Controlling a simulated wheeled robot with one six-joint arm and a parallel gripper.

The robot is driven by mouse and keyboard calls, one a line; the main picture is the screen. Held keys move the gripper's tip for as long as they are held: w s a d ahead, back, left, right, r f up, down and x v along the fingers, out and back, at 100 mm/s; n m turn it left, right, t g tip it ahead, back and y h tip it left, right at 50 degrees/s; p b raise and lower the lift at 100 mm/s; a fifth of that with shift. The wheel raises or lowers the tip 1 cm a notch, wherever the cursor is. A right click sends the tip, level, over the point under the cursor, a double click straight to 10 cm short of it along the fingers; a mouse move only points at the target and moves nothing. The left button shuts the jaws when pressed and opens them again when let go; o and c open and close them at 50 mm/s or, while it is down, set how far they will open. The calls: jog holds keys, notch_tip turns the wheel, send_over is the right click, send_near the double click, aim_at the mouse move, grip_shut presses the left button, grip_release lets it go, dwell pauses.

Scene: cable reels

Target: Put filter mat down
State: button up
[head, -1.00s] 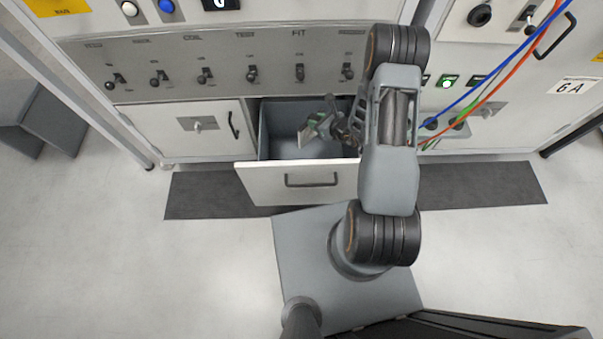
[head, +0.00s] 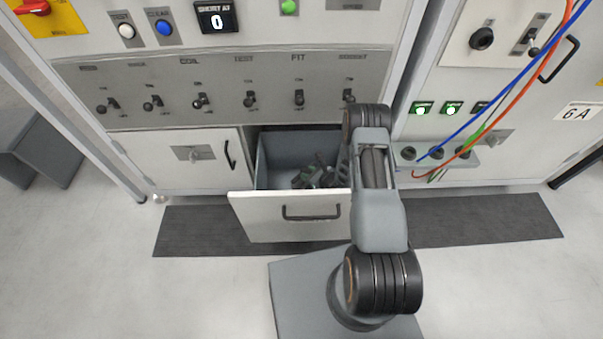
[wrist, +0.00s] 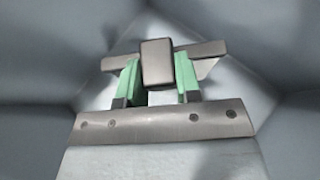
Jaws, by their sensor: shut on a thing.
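The open drawer (head: 290,213) stands out from the cabinet front, with a grey-blue inside. My gripper (head: 312,177) is down inside the drawer, low between its walls. In the wrist view my gripper (wrist: 160,82) shows green finger pads either side of a grey block. It is shut on the filter mat (wrist: 207,68), a pale flat piece of which only a small part shows behind the fingers. The rest of the mat is hidden by the gripper. Whether the mat touches the drawer floor I cannot tell.
The drawer's walls surround my gripper closely. A row of toggle switches (head: 250,98) is on the panel above. Blue, red and green cables (head: 500,85) hang at the right. A dark floor strip (head: 200,228) lies in front of the cabinet.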

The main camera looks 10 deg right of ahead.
aim_at(301, 170)
jog(key=shift+w+a+f+b, duration=0.15)
jog(key=shift+w+a+b, duration=0.1)
jog(key=shift+w+a, duration=0.25)
jog(key=shift+w+a+f+b, duration=0.2)
jog(key=shift+w+a, duration=0.05)
jog(key=shift+w, duration=0.4)
jog(key=shift+w+a+f+b, duration=0.15)
jog(key=shift+w+a+b, duration=0.1)
jog(key=shift+w+a, duration=0.25)
jog(key=shift+d+f, duration=0.15)
jog(key=shift+f, duration=0.2)
jog(key=o, duration=0.9)
